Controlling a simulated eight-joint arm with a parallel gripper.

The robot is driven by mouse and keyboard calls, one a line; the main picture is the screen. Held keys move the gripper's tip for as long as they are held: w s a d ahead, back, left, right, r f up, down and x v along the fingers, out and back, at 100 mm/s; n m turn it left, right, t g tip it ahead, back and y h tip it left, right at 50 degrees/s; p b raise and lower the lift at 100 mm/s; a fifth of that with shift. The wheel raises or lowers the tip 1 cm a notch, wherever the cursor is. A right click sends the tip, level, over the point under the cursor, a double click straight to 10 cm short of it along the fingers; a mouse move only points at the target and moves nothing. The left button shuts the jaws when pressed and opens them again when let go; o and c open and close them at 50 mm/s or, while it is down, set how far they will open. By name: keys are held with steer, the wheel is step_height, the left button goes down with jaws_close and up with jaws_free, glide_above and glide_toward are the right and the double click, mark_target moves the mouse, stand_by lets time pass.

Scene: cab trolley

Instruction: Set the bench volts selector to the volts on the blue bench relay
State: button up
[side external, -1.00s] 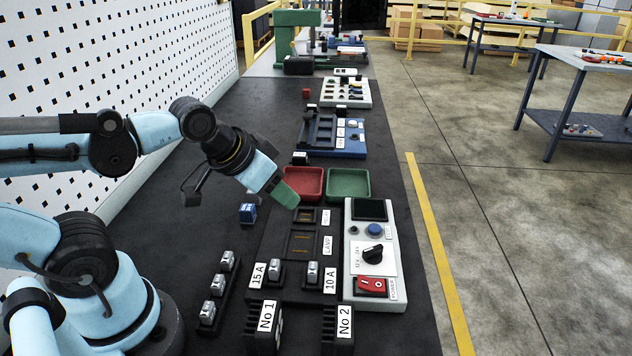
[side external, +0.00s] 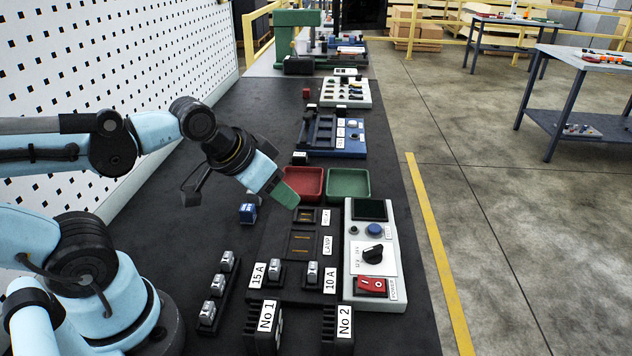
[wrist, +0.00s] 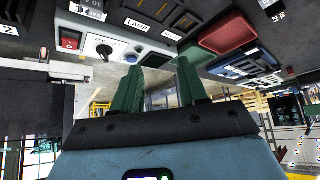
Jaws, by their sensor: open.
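The volts selector (side external: 373,254) is a black knob on a white plate, on the grey bench panel at the right of the bench. Its markings are too small to read surely. It also shows in the wrist view (wrist: 104,49). The blue relay (side external: 248,213) is a small blue block with a pale marking, standing on the dark bench left of the fixture. Its volts cannot be read. My gripper (side external: 292,200) has green fingers and hangs above the bench near the red tray, apart from the selector and the relay. In the wrist view its fingers (wrist: 163,82) are apart and empty.
The panel has a dark screen (side external: 370,209), a blue button (side external: 375,230) and a red power switch (side external: 371,286). Red (side external: 309,184) and green (side external: 349,184) trays lie behind it. Fuse holders, labelled 15 A and 10 A, stand in front. Bare bench lies left of the relay.

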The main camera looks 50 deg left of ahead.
steer(key=shift+c, duration=0.4)
step_height(320, 180, up, 2)
steer(key=m+g, duration=0.3)
steer(key=g, duration=0.4)
glide_above(375, 247)
step_height(375, 247, down, 12)
steer(key=shift+r, duration=0.1)
jaws_close()
